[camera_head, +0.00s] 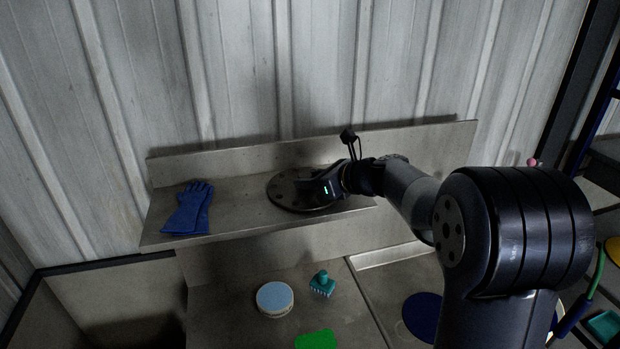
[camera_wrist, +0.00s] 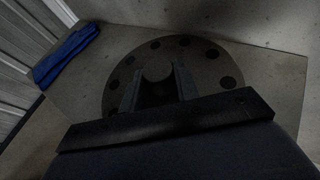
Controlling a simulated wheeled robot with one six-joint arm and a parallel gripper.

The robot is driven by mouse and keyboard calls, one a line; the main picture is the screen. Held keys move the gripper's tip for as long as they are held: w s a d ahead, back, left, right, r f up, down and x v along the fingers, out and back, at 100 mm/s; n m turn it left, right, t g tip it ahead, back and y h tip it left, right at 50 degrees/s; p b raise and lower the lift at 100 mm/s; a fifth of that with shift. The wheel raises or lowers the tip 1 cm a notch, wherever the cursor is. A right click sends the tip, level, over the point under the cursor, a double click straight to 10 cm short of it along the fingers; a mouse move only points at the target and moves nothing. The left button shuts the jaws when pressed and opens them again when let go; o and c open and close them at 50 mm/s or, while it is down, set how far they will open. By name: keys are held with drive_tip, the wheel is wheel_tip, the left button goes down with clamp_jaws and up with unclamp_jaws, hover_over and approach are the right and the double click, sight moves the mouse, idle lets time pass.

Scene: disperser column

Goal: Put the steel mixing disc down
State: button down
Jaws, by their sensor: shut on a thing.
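The steel mixing disc (camera_head: 285,194) is a flat round grey plate at the middle of the raised metal shelf (camera_head: 235,190). In the wrist view the disc (camera_wrist: 205,62) shows a ring of dark round holes and a central hub between my fingers. My gripper (camera_head: 318,188) is over the disc's right part, and in the wrist view its two fingers (camera_wrist: 158,88) are shut on the hub. The disc lies level at the shelf surface; I cannot tell whether a small gap is left under it. My gripper hides part of the disc.
Blue gloves (camera_head: 188,208) lie on the shelf's left end, apart from the disc. A back wall rises behind the shelf. Below are a round blue-topped container (camera_head: 275,298), a teal brush (camera_head: 322,284) and a green item (camera_head: 315,340). My arm covers the right side.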

drive_tip(key=c, duration=1.5)
unclamp_jaws()
drive_tip(key=shift+f, duration=0.2)
drive_tip(key=shift+c, duration=0.2)
drive_tip(key=o, duration=0.5)
drive_tip(key=shift+c, duration=0.2)
drive_tip(key=shift+r, duration=0.1)
drive_tip(key=shift+r, duration=0.25)
drive_tip(key=b+v, duration=0.3)
drive_tip(key=v, duration=0.9)
drive_tip(key=shift+a+f, duration=0.1)
drive_tip(key=shift+a, duration=0.05)
